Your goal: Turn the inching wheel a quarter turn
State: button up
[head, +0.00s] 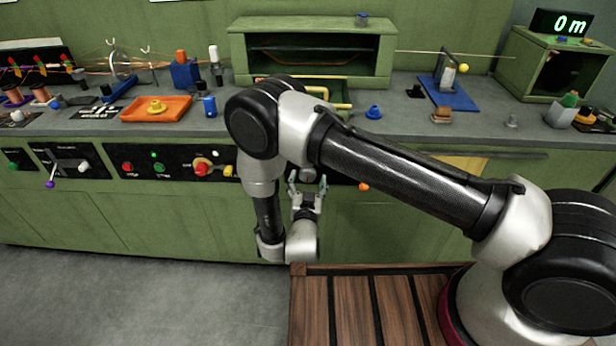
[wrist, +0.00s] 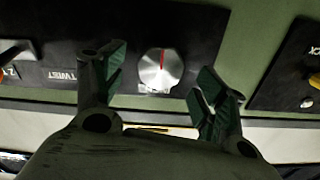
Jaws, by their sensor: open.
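In the wrist view, a silver round knob (wrist: 161,70) with a red line pointing up sits on a black panel. The lettering under it is too small to read, so I cannot tell whether it is the inching wheel. My gripper (wrist: 160,72) is open, with one finger to each side of the knob and nothing held. I cannot tell from this view how far the fingertips are from the panel. In the head view my gripper (head: 308,184) points at the bench front, where my arm hides that knob. A reddish round control (head: 202,166) with a yellow part sits further left.
A panel with a lever (head: 83,167) is at the left of the green bench. An orange knob (head: 364,187) shows just right of my gripper. An orange tray (head: 156,109) stands on the counter (head: 240,123). The floor (head: 130,295) at the left is clear.

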aim_at(308, 177)
jog(key=shift+w, duration=1.5)
jog(key=c, duration=1)
jog(key=shift+c, duration=0.2)
jog(key=shift+m, duration=0.3)
jog(key=m, duration=0.4)
jog(key=shift+d, duration=0.1)
jog(key=m, duration=0.5)
jog(key=shift+f, duration=0.1)
jog(key=m, duration=0.4)
jog(key=shift+m, duration=0.3)
jog(key=m, duration=0.4)
jog(key=shift+f+m, duration=0.1)
jog(key=shift+m, duration=0.2)
